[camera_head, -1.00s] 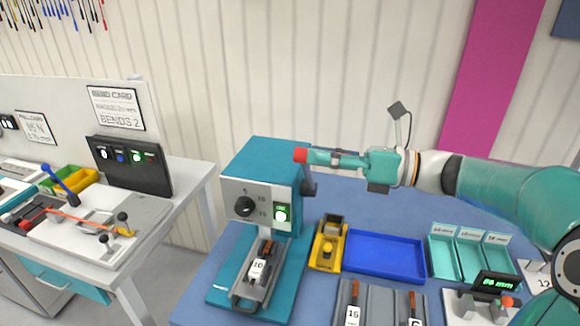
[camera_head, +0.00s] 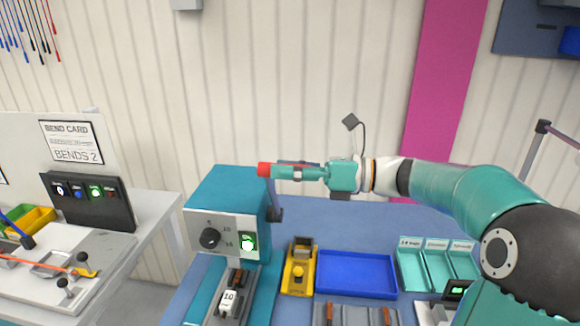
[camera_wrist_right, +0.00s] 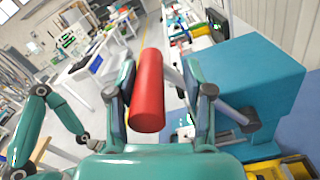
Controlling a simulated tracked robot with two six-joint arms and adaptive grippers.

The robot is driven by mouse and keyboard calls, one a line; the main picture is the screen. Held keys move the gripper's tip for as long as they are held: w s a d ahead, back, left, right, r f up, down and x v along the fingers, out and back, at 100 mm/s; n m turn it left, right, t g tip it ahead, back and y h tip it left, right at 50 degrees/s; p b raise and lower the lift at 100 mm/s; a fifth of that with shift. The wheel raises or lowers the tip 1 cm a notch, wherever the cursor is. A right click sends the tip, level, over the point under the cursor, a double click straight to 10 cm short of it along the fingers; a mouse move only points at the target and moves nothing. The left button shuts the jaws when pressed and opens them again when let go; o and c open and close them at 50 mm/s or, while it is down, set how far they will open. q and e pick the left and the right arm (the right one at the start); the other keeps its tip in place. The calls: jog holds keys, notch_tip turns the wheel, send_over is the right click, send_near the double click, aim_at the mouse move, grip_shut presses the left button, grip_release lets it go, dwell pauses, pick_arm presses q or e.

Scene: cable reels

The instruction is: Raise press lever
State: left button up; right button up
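The teal press (camera_head: 230,201) stands on the blue bench. Its lever runs up from a dark hub (camera_head: 275,215) on its right side to a red grip (camera_head: 264,169). My right gripper (camera_head: 295,172) reaches in from the right, around the grip, whose red end sticks out past the fingertips. In the right wrist view the red grip (camera_wrist_right: 148,92) lies lengthwise between the two fingers, with visible gaps beside it. The right gripper (camera_wrist_right: 160,95) looks open around it. My left gripper is not in the head view.
A yellow block tool (camera_head: 299,268) and a blue tray (camera_head: 356,274) sit right of the press. Teal bins (camera_head: 412,268) stand farther right, under my right arm. A bending bench (camera_head: 105,262) stands at left, with a gap between it and the press bench.

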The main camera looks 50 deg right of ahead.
jog(key=shift+s+a+r, duration=0.15)
jog(key=shift+s+d, duration=0.3)
jog(key=shift+d, duration=0.05)
jog(key=v, duration=1.1)
